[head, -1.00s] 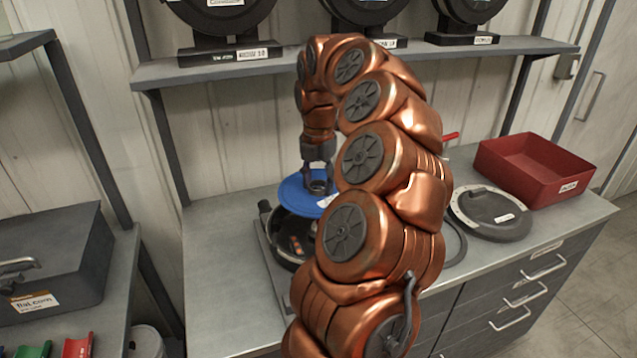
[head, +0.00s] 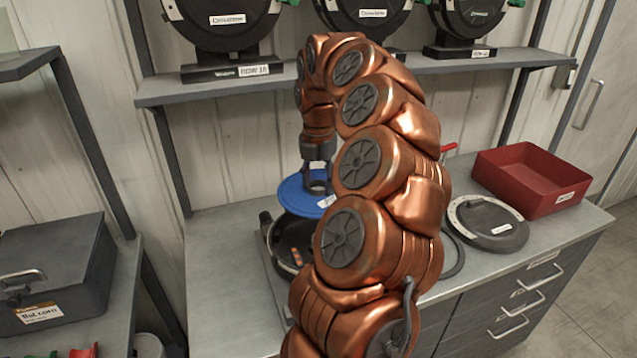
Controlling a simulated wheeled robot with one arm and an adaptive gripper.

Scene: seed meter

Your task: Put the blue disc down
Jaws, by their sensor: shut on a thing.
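The blue disc (head: 296,197) is a flat round plate with a raised dark hub at its middle and a white label on its face. My gripper (head: 317,188) points down and is shut on the disc's hub. The disc hangs over the back part of a round black open housing (head: 284,232), which stands on the bench. Orange-red bits show inside the housing. My copper arm hides the right side of the disc and of the housing. I cannot tell whether the disc touches the housing's rim.
A round grey lid (head: 488,222) lies on the bench (head: 220,272) to the right, beside a red tray (head: 530,172). A shelf (head: 290,83) with several black round meters runs above. A grey case (head: 55,275) stands at left. The bench's left part is bare.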

